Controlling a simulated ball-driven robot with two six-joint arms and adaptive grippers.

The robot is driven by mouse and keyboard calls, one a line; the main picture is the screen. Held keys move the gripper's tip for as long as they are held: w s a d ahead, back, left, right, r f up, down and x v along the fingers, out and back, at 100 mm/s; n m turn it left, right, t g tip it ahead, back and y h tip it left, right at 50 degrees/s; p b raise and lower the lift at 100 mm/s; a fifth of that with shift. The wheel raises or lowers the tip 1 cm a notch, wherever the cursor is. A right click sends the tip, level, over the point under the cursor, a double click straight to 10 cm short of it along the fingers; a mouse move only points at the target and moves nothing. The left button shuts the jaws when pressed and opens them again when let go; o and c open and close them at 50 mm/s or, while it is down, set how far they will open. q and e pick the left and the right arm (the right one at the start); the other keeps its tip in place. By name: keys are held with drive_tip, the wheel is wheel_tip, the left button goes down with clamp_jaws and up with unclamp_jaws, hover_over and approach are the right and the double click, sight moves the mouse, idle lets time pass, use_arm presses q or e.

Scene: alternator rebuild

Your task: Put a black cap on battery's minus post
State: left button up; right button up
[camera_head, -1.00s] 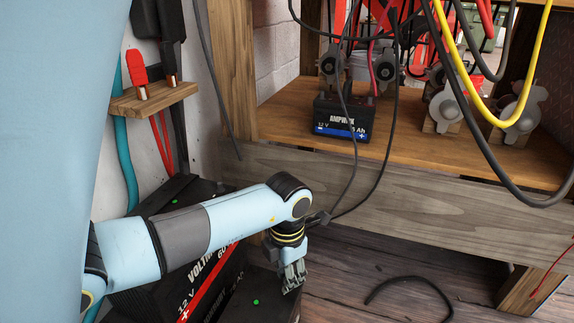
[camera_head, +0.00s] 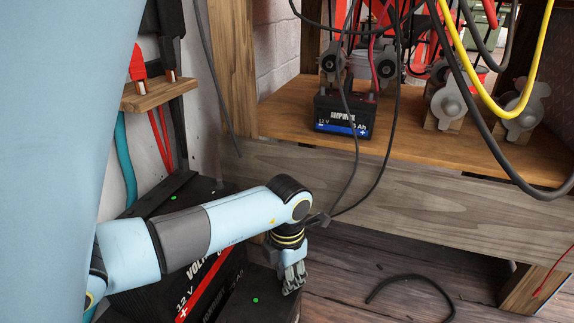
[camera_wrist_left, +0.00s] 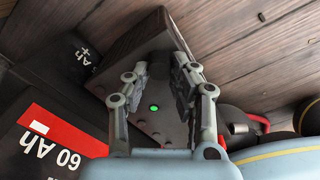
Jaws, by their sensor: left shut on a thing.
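My left gripper (camera_head: 292,281) hangs low over the top of a black battery (camera_head: 262,311) at the bottom of the head view. In the left wrist view the gripper (camera_wrist_left: 159,70) is shut on a small dark thing, probably a black cap (camera_wrist_left: 158,62); its shape is mostly hidden by the fingers. A green dot (camera_wrist_left: 154,107) shows on the battery top below the fingers. I cannot make out a minus post. My right gripper is not in view.
A small blue-labelled battery (camera_head: 343,117) stands on a wooden shelf (camera_head: 280,112) with grey alternator parts (camera_head: 448,103). Loose cables hang before it. Clamps rest on a small wall shelf (camera_head: 158,95). A black cable (camera_head: 410,280) lies on the clear wooden floor.

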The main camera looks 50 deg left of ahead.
use_arm(q)
drive_tip(key=o, duration=0.8)
drive_tip(key=shift+r, duration=0.15)
wheel_tip(320, 180, up, 12)
drive_tip(key=shift+f, duration=0.15)
idle(0.4)
